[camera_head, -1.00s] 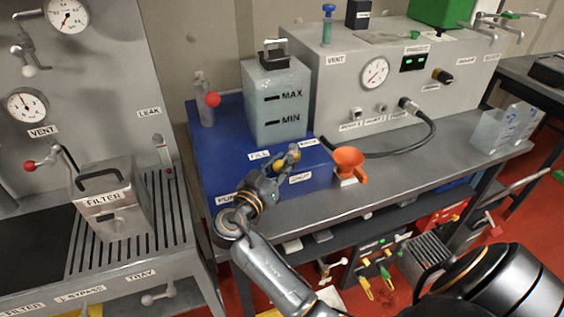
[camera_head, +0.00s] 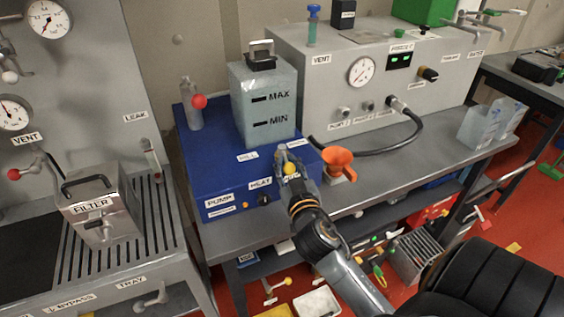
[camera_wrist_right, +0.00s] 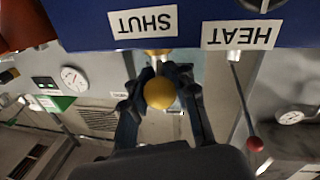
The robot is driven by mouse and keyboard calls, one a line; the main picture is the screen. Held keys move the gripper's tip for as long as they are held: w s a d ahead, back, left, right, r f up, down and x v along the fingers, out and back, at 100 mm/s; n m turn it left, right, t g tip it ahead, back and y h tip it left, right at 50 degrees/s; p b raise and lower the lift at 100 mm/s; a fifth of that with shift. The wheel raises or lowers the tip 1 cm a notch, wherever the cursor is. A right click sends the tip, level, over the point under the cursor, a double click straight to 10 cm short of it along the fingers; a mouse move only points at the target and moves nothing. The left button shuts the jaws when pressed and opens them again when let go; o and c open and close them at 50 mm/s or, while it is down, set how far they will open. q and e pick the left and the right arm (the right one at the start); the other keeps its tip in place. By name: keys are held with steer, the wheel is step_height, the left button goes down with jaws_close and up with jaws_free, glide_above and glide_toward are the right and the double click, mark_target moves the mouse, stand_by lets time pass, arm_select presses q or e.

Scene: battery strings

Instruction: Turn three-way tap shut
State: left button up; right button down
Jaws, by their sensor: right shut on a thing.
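The three-way tap is on the front of the blue unit (camera_head: 228,192), and its yellow ball knob (camera_head: 290,169) shows between the fingers of my right gripper (camera_head: 286,156). In the right wrist view the yellow knob (camera_wrist_right: 160,93) sits between the two dark fingers of my right gripper (camera_wrist_right: 161,90), which are shut on it. The SHUT label (camera_wrist_right: 142,22) and HEAT label (camera_wrist_right: 240,36) appear upside down there. My arm hides the SHUT label in the head view. The tap's exact handle angle is hard to tell. My left gripper is not in view.
A black hose (camera_head: 380,150) curves across the bench. The FILTER box (camera_head: 98,214) is at left.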

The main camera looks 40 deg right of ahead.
steer(key=shift+s+d+r+n+t+y+p, duration=0.1)
steer(key=shift+d+n+t+y+p, duration=0.2)
steer(key=shift+n+y, duration=0.35)
steer(key=shift+s+d+r+n+t+y+p, duration=0.1)
steer(key=shift+d+n+t+y+p, duration=0.2)
steer(key=shift+y, duration=0.55)
steer(key=c, duration=1)
jaws_free()
steer(key=shift+w+f, duration=0.15)
steer(key=shift+f, duration=0.05)
steer(key=shift+c, duration=0.2)
steer(key=v, duration=1.2)
